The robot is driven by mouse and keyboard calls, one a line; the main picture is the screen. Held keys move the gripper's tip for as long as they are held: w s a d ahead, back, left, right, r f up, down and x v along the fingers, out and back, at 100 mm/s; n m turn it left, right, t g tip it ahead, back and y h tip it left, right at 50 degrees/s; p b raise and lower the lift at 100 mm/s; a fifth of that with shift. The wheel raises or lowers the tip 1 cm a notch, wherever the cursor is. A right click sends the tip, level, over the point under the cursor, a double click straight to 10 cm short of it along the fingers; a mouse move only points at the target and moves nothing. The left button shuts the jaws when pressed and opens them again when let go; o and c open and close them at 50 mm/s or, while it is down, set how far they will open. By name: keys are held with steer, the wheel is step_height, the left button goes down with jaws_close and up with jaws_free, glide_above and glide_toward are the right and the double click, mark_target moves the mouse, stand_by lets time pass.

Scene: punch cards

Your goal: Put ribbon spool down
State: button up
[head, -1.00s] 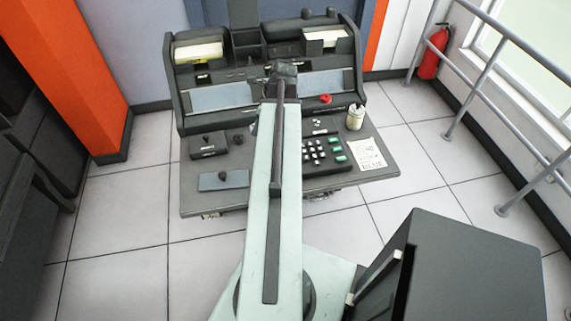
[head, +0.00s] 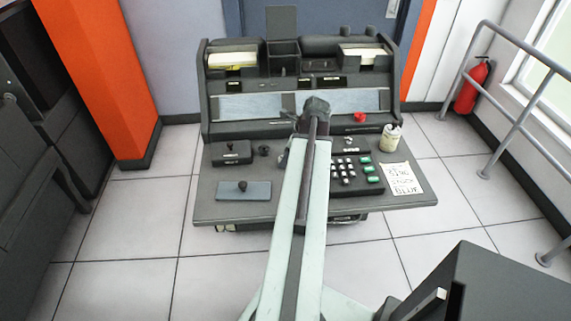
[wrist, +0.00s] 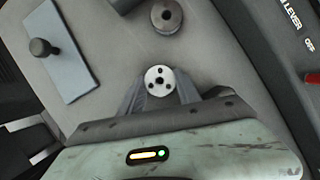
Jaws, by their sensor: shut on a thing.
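The ribbon spool (wrist: 160,78) shows in the wrist view as a small pale disc with a centre hole and smaller holes around it. My gripper (wrist: 162,88) is shut on it, with grey fingers at either side. The spool is over the grey desk top (wrist: 110,75), and I cannot tell whether it touches it. In the head view my arm hides the spool, and only a small part of my gripper (head: 283,160) shows left of the arm, above the console's desk (head: 205,200).
A dark round knob (wrist: 166,15) stands just beyond the spool. A blue-grey plate (head: 245,191) with a knob and a lever box (head: 232,152) are to the left. Keys (head: 347,171), a white jar (head: 391,137) and a paper note (head: 402,179) are to the right.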

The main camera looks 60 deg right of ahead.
steer(key=shift+f, duration=0.1)
steer(key=o, duration=1.3)
steer(key=shift+r+p, duration=0.45)
steer(key=shift+r, duration=0.15)
steer(key=p+v, duration=1)
steer(key=v, duration=0.1)
steer(key=shift+s, duration=0.3)
